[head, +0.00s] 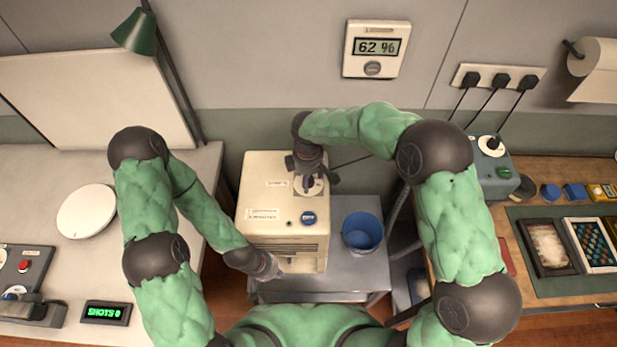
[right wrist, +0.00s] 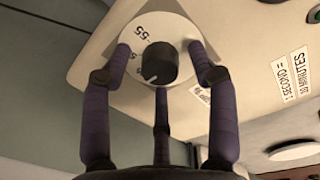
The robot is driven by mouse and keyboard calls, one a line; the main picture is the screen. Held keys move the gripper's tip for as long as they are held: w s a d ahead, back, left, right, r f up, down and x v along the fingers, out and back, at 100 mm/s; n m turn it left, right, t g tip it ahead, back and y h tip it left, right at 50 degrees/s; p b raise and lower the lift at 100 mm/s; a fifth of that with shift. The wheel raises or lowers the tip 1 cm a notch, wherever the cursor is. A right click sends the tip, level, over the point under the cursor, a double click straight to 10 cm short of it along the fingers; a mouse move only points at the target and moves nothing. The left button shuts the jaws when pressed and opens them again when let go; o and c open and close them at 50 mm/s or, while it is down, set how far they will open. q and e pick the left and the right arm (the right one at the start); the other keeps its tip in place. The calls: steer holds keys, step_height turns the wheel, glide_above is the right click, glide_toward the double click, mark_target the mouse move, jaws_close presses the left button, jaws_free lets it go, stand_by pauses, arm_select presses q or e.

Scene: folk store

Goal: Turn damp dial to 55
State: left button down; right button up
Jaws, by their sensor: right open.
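The damp dial is a white disc (right wrist: 145,30) with a black knob (right wrist: 159,64) on top of a cream machine (head: 262,170). In the right wrist view a 55 mark is at the disc's upper part, and a pale line on the knob points down and left. My right gripper (head: 309,184) is over the dial, its three fingers open around the knob and apart from it. In the head view it hides much of the dial. My left gripper (head: 275,270) is low by the machine's front; its fingers are too small to read. A wall display (head: 376,47) reads 62 %.
A blue bucket (head: 362,232) stands right of the machine on the grey stand (head: 345,272). A blue button (head: 308,218) is on the machine. A grey box with a dial (head: 491,165) is on the right bench. A white plate (head: 87,211) lies on the left table.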

steer(key=shift+f, duration=0.1)
steer(key=shift+c, duration=0.3)
steer(key=c, duration=1.1)
steer(key=shift+m, duration=0.3)
steer(key=m+b, duration=0.1)
steer(key=m, duration=0.8)
steer(key=shift+m+b, duration=0.4)
steer(key=m, duration=0.5)
steer(key=shift+g+b, duration=0.3)
steer(key=shift+b, duration=0.05)
steer(key=m, duration=0.4)
steer(key=shift+a, duration=0.1)
steer(key=shift+m, duration=0.4)
